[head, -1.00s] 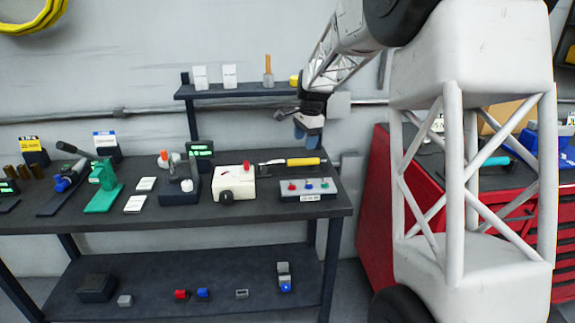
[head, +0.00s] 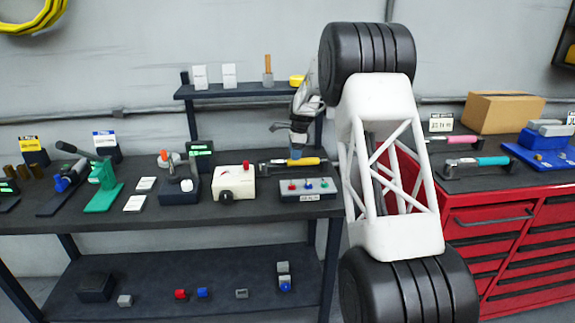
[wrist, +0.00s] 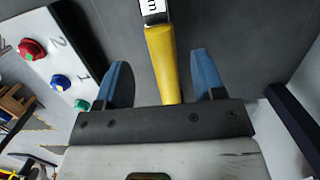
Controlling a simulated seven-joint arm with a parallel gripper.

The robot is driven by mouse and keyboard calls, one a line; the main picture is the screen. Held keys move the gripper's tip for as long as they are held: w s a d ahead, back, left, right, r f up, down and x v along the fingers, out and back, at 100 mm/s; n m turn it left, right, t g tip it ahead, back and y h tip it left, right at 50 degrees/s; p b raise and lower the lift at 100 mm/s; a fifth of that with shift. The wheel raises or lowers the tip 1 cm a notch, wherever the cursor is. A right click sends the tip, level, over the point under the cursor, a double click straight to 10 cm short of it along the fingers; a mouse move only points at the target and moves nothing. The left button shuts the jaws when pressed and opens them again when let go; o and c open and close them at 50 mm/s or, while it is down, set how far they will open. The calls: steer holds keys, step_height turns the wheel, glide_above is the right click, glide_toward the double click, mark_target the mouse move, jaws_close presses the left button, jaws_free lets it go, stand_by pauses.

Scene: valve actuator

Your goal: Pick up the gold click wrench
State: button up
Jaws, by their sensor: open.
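The gold click wrench (head: 304,161) lies on the dark bench, its yellow handle pointing right and its dark shaft to the left. In the wrist view its yellow handle (wrist: 161,60) runs between my two blue fingers, with a white label at the top. My gripper (head: 297,150) is over the handle in the head view. In the wrist view my gripper (wrist: 160,75) is open, with a finger on each side of the handle and a gap to both. The handle's near end is hidden behind the gripper body.
A grey button box (head: 308,189) with red, blue and green buttons is just in front of the wrench; it also shows close to the left finger in the wrist view (wrist: 60,65). A cream box (head: 236,184) stands to the left. A shelf (head: 240,90) is behind.

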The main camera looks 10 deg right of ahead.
mark_target(293, 162)
steer(key=shift+w+f, duration=0.1)
steer(key=shift+f, duration=0.15)
steer(key=shift+a+f, duration=0.2)
steer(key=shift+f, duration=1)
steer(key=shift+a+f, duration=0.2)
steer(key=shift+f, duration=1)
steer(key=shift+r, duration=0.1)
jaws_close()
